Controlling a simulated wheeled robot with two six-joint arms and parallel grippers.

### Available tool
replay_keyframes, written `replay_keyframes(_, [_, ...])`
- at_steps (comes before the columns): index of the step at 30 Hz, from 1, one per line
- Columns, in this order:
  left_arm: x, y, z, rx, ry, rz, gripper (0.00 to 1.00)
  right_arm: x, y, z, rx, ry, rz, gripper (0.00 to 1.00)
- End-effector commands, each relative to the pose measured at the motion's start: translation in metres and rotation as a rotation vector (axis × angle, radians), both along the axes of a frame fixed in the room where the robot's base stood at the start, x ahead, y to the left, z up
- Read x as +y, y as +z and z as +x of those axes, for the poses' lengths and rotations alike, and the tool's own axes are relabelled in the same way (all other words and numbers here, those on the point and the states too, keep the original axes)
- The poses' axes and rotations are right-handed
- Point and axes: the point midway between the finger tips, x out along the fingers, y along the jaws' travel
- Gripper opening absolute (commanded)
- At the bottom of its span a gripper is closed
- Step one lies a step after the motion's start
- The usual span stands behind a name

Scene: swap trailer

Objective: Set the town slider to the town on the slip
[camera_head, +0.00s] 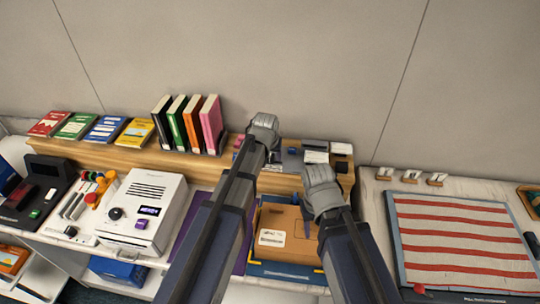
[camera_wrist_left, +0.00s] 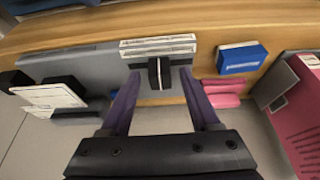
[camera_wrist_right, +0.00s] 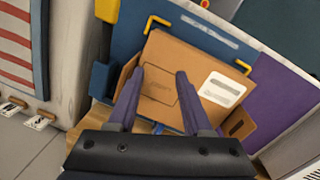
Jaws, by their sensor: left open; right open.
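A grey panel (camera_wrist_left: 90,62) lies on the wooden shelf, and part of it shows in the head view (camera_head: 291,160). A black knob (camera_wrist_left: 159,72), which looks like the town slider, stands on it beside white lettered strips (camera_wrist_left: 158,46); the lettering is too small to read. My left gripper (camera_head: 263,135) is open, with its fingers on either side of the knob and apart from it. White slips (camera_wrist_left: 50,96) stand by black blocks at the panel's other end; I cannot read them. My right gripper (camera_head: 322,195) is open and empty above a brown box (camera_wrist_right: 200,65).
Several upright books (camera_head: 185,122) stand left of the left gripper. A blue block (camera_wrist_left: 243,58) and pink pieces (camera_wrist_left: 222,94) lie next to the panel. A white machine (camera_head: 150,205) stands on the left counter, and a striped board (camera_head: 460,235) lies at right. The wall is close behind the shelf.

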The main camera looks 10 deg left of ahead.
Motion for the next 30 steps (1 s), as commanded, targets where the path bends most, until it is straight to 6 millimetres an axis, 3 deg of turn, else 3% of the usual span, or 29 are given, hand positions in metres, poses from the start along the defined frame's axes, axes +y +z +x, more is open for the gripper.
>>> replay_keyframes(11, [0.0, 0.009, -0.003, 0.0, 0.0, 0.0, 0.62, 0.0, 0.009, 0.0, 0.0, 0.0, 0.0, 0.5])
replay_keyframes(24, [0.0, 0.061, -0.024, 0.0, 0.0, 0.0, 0.62, 0.0, 0.061, 0.0, 0.0, -0.003, 0.001, 0.5])
replay_keyframes(30, [0.0, 0.073, -0.03, 0.0, 0.0, 0.0, 0.62, 0.0, 0.073, 0.0, 0.0, -0.007, 0.002, 0.5])
